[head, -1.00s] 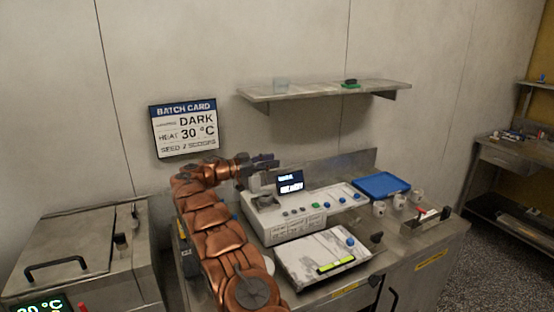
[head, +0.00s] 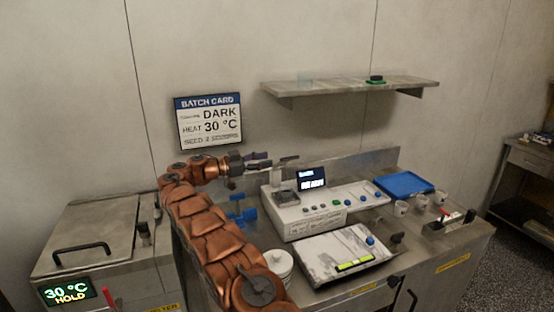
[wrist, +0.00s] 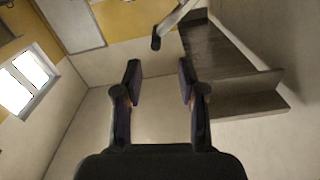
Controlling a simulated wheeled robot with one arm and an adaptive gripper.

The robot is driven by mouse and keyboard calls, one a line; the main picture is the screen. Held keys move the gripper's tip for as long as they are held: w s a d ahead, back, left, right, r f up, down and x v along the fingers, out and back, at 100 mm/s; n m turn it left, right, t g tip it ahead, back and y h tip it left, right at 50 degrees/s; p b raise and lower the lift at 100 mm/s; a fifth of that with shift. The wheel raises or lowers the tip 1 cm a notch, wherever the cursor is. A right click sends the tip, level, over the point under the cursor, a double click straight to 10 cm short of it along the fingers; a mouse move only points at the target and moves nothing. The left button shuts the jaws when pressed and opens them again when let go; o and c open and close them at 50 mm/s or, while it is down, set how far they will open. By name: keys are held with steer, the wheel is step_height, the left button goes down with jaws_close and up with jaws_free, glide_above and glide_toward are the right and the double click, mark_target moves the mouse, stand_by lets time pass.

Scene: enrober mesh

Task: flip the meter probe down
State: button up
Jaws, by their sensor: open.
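The meter is a white console (head: 305,217) with a small dark lit display (head: 311,178) and a row of buttons, on the steel counter. A thin grey bar that looks like its probe (head: 288,159) stands raised above the console's left end. In the wrist view a pale bar with a dark tip (wrist: 168,24), apparently the probe, lies just beyond and between my fingertips, not touching them. My gripper (head: 262,160) is left of the probe at about its height. In the wrist view my gripper (wrist: 159,68) is open and empty.
A wall shelf (head: 345,88) hangs above. Blue fittings (head: 243,213) and a white tub (head: 279,262) sit near my arm.

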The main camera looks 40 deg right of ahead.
steer(key=shift+v, duration=1.05)
